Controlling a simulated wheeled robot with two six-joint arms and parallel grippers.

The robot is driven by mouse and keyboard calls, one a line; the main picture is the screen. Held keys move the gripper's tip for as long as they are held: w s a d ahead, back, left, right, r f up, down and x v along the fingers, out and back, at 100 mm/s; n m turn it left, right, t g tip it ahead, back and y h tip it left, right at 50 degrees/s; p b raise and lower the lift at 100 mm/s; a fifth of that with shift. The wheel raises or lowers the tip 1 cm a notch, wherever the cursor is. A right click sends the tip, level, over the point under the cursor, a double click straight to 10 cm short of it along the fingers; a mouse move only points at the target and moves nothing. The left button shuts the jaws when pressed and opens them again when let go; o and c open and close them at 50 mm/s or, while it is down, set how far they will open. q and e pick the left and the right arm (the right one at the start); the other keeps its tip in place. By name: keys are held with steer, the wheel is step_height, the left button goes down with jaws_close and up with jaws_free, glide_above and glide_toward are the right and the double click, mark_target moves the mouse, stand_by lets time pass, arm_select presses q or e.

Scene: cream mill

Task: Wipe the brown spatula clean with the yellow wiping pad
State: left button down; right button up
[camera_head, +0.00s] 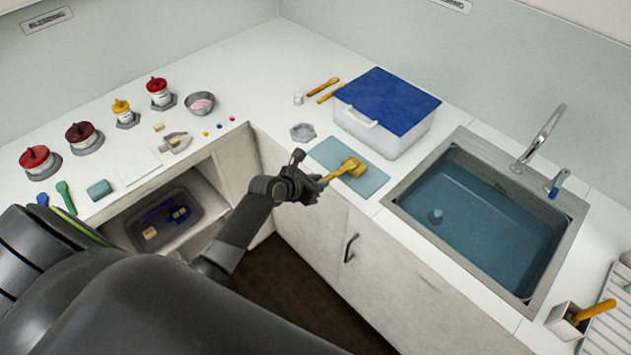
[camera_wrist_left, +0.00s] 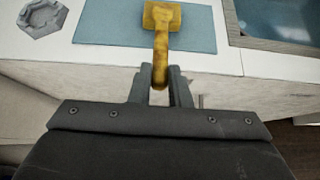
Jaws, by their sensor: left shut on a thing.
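My left gripper (camera_head: 314,187) is shut on the handle of a yellow-brown, mottled tool (camera_head: 353,167) that looks like the brown spatula. In the left wrist view, the handle of this spatula (camera_wrist_left: 161,45) runs between the fingers of my left gripper (camera_wrist_left: 160,85). My right gripper is not in view.
The blue mat (camera_head: 325,153) lies at the counter's front edge. A blue-lidded box (camera_head: 412,142) stands behind it, and the water-filled sink (camera_head: 400,196) is to the right. A grey hexagonal dish (camera_head: 303,132) is left of the mat. Several red-lidded jars stand at left.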

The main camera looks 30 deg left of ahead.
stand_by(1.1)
arm_select(q)
steer(key=shift+r, duration=3.05)
